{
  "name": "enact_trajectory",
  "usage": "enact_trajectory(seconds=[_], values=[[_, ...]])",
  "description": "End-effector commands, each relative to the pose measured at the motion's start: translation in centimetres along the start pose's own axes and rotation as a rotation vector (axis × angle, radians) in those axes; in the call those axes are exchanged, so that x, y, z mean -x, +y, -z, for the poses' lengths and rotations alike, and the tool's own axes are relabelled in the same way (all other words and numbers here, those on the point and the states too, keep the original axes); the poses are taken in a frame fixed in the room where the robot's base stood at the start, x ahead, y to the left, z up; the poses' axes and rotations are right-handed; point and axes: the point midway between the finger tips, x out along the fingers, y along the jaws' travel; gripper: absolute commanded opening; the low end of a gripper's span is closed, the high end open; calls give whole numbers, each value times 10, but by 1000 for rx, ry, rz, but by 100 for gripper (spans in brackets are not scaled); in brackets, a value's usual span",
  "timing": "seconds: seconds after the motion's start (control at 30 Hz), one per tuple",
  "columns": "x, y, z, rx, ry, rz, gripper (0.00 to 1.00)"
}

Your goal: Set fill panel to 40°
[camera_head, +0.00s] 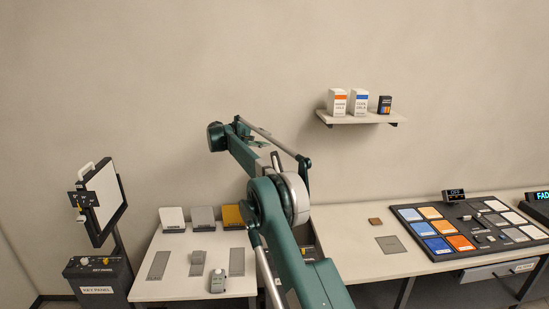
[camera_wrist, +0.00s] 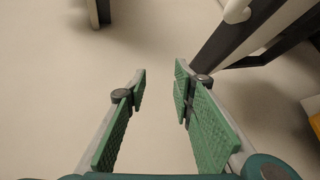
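No panel labelled as fill panel is readable in either view. A tilted white panel with a dark frame (camera_head: 102,202) stands at the left, on a dark base labelled KEY PANEL (camera_head: 97,280). Behind my arm, a dark labelled piece (camera_head: 308,253) shows partly between the two tables; my arm hides most of it. In the wrist view my gripper (camera_wrist: 159,73) is open, with nothing between its green pads. A dark and pale frame-like part (camera_wrist: 250,38) with a rounded white piece lies beyond the right finger; I cannot tell which panel it belongs to.
The left table (camera_head: 190,241) holds upright cards, flat grey plates and a small device (camera_head: 217,281). The right table (camera_head: 355,262) holds a board of coloured swatches (camera_head: 465,227). A wall shelf (camera_head: 360,117) carries three boxes. The floor (camera_wrist: 150,40) below my gripper is mostly clear.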

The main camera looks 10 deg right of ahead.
Motion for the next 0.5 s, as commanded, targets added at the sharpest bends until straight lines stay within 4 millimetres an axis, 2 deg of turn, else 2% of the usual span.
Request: enact_trajectory(seconds=[0.1,0.17,0.5], values=[[4,20,-10,-86,-14,30,25],[2,25,-16,-126,-27,60,25],[-12,13,-48,-253,-119,285,25]])
